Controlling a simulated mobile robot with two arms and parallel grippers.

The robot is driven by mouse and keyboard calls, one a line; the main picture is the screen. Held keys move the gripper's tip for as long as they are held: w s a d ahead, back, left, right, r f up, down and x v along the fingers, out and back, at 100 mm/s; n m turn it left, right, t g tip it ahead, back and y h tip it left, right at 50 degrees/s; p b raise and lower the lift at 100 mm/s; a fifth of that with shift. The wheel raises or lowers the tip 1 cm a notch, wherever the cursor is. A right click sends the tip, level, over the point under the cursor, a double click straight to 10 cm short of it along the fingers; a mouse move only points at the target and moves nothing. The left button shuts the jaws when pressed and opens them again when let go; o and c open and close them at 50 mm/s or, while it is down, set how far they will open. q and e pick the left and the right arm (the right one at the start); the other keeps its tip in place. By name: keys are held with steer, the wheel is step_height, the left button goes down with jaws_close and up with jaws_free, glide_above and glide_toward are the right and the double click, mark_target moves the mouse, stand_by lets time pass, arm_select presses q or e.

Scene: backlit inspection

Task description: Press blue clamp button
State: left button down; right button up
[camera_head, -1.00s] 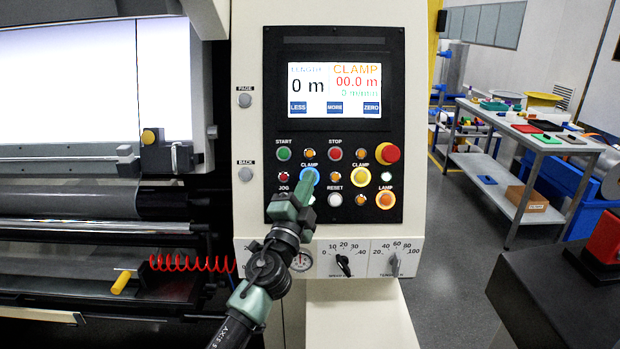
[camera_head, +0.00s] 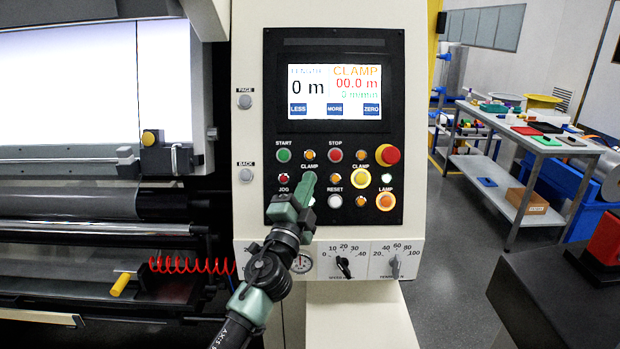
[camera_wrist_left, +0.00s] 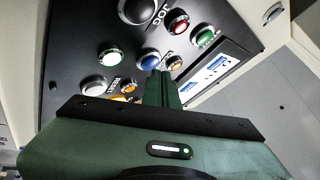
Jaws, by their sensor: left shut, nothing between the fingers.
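The dark green left gripper (camera_head: 308,180) is shut and empty, its fingertips over the blue clamp button's place under the left CLAMP label, hiding the button in the head view. In the left wrist view the blue clamp button (camera_wrist_left: 150,60) shows just beyond the closed fingertips (camera_wrist_left: 160,76), very close to them. I cannot tell whether the fingers touch it or whether it is pressed in. The control panel (camera_head: 270,130) is black, and its screen (camera_head: 334,91) reads 0 m and 00.0 m. The right gripper is not in view.
A red mushroom button (camera_head: 389,155) sticks out. A red coiled cable (camera_head: 190,265) hangs left of the arm.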

arm_select(q)
steer(key=s+r+p, duration=0.2)
steer(key=s+p, duration=0.2)
steer(key=s, duration=0.1)
steer(key=shift+s+p, duration=0.3)
steer(key=shift+p, duration=0.1)
steer(key=shift+r, duration=0.1)
stand_by(1.9)
